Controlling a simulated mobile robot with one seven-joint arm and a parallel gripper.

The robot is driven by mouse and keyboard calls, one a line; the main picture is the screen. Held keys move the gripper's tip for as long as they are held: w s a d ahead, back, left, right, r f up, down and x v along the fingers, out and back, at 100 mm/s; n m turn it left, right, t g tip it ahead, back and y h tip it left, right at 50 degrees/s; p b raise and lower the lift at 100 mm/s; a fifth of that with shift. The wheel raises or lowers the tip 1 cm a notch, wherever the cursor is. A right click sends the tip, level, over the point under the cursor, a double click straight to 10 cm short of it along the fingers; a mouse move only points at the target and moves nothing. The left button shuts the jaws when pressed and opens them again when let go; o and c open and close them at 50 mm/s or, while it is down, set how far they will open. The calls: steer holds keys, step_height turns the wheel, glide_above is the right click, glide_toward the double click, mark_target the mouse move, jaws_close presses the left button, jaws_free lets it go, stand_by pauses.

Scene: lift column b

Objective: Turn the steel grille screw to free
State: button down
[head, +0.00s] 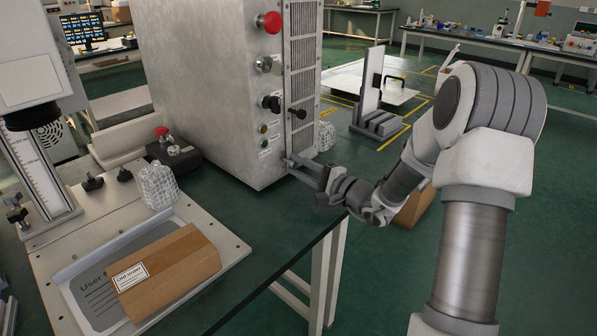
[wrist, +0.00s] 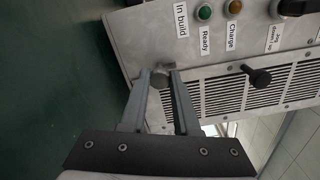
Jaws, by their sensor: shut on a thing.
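The steel grille screw (wrist: 160,79) shows in the wrist view as a small round grey head between my fingertips, at the end of the slotted grille (wrist: 225,94). My gripper (wrist: 160,82) is shut on it, one finger on each side. In the head view my gripper (head: 288,161) reaches the lower front corner of the grey cabinet (head: 205,85), at the bottom of the tall grille (head: 303,50). The screw itself is hidden there by the fingers. How far it is turned cannot be told.
A black knob (wrist: 257,76) stands out from the grille near my fingers. The cabinet panel beside it carries a green button (wrist: 205,12), an orange button (wrist: 234,6) and a red button (head: 270,22). A cardboard box (head: 175,270) lies on the bench at the lower left.

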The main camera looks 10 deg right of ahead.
stand_by(0.4)
steer(key=c, duration=0.6)
jaws_free()
steer(key=shift+c, duration=0.2)
steer(key=shift+d, duration=0.1)
steer(key=p+v, duration=0.3)
steer(key=v, duration=1.4)
steer(key=shift+s, duration=0.2)
